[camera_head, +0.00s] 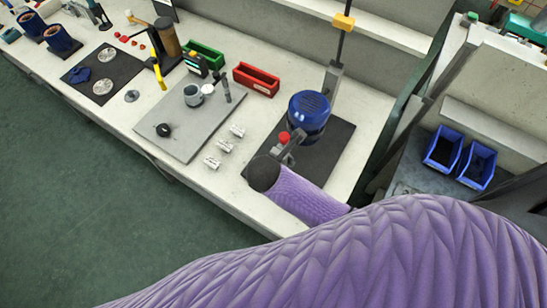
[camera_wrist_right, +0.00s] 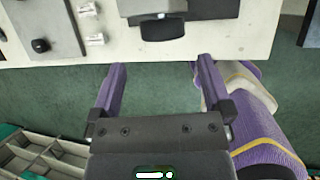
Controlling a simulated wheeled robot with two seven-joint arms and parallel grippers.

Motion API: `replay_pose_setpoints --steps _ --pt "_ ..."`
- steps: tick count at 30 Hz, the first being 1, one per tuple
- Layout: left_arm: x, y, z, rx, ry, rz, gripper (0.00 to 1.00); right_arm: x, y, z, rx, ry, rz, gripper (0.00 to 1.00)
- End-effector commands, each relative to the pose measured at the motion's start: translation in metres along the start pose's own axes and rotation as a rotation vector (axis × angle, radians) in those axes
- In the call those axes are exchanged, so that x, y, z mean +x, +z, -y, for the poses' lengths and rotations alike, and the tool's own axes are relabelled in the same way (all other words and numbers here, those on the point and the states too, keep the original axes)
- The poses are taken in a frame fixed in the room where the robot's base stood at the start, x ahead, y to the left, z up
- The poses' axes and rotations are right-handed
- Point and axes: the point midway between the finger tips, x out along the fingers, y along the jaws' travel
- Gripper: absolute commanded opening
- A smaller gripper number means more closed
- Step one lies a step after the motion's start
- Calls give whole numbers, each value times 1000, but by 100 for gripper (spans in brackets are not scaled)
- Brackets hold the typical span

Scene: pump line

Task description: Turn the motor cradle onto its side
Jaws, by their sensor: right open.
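A blue motor with a finned top (camera_head: 311,112) stands upright over a dark mat (camera_head: 338,143) at the right part of the bench. A grey bracket with a red knob (camera_head: 283,138) is in front of it. I cannot make out the cradle as a separate part. In the right wrist view, a dark grey block with a rounded black end (camera_wrist_right: 162,27) lies near the bench's front edge; whether it is the cradle I cannot tell. My right gripper (camera_wrist_right: 161,80) is open and empty, apart from the block, with floor between its fingers. My purple arm hides it in the head view.
Several small silver blocks (camera_head: 225,146) lie left of the mat, beside a grey plate (camera_head: 165,128) with a mug and a black knob. A red bin (camera_head: 256,79) and a green bin (camera_head: 206,55) stand behind. A yellow-marked hoist arm (camera_head: 342,23) rises above the motor.

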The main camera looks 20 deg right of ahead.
Motion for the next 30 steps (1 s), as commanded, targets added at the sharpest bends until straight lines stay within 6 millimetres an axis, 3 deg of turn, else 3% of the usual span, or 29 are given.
replay_pose_setpoints --steps 3,9,14,22,30 --pt "18 13 0 1 -1 22 59 36 -3 2 2 -3 -1 100" --pt "34 17 4 2 -6 27 59 71 -2 2 4 -2 -2 100" --pt "39 12 4 1 -7 15 59 81 -2 1 4 -1 -3 100" --pt "38 11 3 1 -6 13 59 81 -1 1 5 0 -3 100" --pt "38 10 2 0 -3 12 59 81 -1 1 5 -1 -3 43"
